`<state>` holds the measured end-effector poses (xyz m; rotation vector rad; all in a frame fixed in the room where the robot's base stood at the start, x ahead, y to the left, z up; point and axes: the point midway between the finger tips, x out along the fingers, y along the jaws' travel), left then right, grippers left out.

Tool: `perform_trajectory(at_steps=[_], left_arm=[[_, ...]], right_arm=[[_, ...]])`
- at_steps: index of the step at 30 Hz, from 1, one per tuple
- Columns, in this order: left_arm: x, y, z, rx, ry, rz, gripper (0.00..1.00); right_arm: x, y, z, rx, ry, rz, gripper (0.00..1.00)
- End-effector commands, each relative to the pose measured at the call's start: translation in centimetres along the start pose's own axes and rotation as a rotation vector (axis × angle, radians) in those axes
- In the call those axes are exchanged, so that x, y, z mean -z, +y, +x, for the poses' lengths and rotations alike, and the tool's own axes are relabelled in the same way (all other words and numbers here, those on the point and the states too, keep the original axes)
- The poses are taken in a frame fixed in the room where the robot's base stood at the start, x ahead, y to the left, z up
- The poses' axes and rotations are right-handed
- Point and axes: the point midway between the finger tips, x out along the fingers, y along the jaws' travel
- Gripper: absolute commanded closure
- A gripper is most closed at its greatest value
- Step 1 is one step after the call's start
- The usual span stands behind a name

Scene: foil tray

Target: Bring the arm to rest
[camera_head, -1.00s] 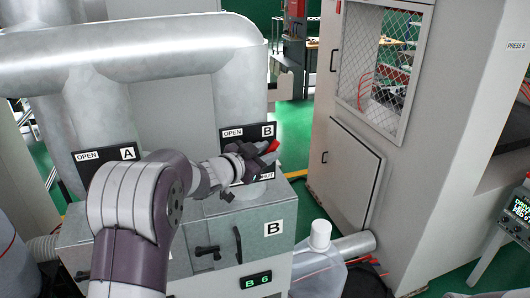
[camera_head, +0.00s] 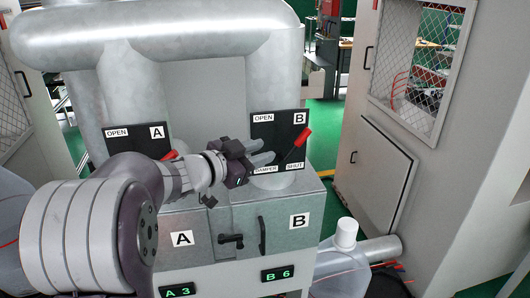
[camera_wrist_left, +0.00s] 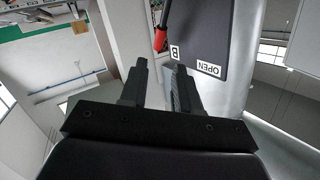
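My left gripper (camera_head: 262,160) is in front of the machine, just left of the red damper lever B (camera_head: 303,137). Its fingers are apart with nothing between them, as the left wrist view (camera_wrist_left: 160,85) shows. Lever B leans up and right on the black plate B (camera_head: 270,128), marked OPEN at upper left and SHUT at lower right. The lever also shows in the wrist view (camera_wrist_left: 161,38), beyond the fingers and apart from them. The red lever A (camera_head: 170,155) is mostly hidden behind my left arm. My right gripper is not in view.
Below the plates is a grey cabinet with doors A (camera_head: 182,239) and B (camera_head: 299,220) and green displays. A white-capped jug (camera_head: 345,235) stands at its right. Large pipes (camera_head: 160,35) rise behind. A tall cabinet (camera_head: 400,150) is at right, with green floor between.

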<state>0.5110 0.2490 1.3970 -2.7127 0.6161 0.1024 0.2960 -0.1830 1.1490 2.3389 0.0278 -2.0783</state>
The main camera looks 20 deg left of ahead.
Motion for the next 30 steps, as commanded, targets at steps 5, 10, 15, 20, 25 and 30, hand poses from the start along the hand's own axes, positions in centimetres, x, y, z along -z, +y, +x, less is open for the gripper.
perform_trajectory(at_steps=[5, 10, 15, 20, 25, 30], left_arm=[[0.0, 0.0, 0.0, 0.0, 0.0, 0.0, 0.69], [-0.2, -0.1, 0.1, 0.006, -0.009, 0.021, 0.69], [-7.7, -4.5, -2.3, 0.314, -0.315, -0.035, 0.69], [-20.2, 4.0, -7.8, 0.409, -0.879, -0.353, 0.69], [-24.5, 17.1, -12.3, 0.233, -1.252, -0.595, 0.69], [-24.9, 23.9, -12.9, 0.098, -1.345, -0.62, 0.69]], right_arm=[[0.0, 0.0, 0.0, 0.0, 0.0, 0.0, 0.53], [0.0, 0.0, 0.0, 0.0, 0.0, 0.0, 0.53], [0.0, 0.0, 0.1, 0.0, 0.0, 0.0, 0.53], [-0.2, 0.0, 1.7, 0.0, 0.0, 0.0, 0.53], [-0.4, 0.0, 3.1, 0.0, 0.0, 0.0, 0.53], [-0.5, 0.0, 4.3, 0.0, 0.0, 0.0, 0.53]])
